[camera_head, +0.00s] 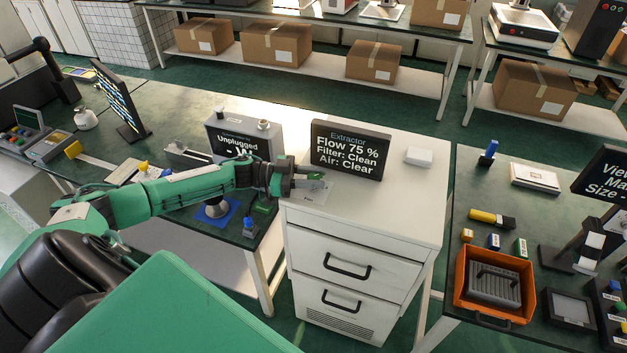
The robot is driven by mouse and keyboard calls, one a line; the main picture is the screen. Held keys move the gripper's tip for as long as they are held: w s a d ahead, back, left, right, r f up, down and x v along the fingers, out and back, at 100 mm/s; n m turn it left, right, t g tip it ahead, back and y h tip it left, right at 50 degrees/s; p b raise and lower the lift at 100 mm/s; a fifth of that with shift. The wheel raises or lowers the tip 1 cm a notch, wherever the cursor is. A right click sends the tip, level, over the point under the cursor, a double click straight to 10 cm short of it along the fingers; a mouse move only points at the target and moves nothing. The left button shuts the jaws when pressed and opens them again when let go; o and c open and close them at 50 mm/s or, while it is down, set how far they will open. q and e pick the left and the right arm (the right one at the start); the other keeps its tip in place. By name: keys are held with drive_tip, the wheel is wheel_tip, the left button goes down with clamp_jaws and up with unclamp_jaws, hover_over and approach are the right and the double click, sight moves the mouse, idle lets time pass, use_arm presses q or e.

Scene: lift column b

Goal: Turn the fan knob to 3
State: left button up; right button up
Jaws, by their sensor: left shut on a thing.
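The extractor's dark display (350,148) stands on the white drawer cabinet (415,195) and reads "Flow 75 %", "Filter: Clean", "Air: Clear". My left gripper (312,180) is over the cabinet's left front corner, left of and in front of the display. It is shut on the fan knob, which its fingers mostly hide. A light grey plate (312,195) shows under the fingertips. The knob's pointer and number marks cannot be read. My right gripper is not in view.
A small white box (418,157) lies on the cabinet right of the display. A grey "Unplugged" unit (246,137) stands left of it. An orange tray (495,284) is on the right bench.

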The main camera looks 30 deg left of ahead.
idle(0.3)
use_arm(q)
drive_tip(key=o, duration=1)
drive_tip(key=shift+c, duration=0.2)
drive_tip(key=shift+a, duration=0.1)
drive_tip(key=shift+s+a+f, duration=0.15)
drive_tip(key=shift+a, duration=0.15)
drive_tip(key=b+v, duration=0.4)
drive_tip(key=v, duration=0.9)
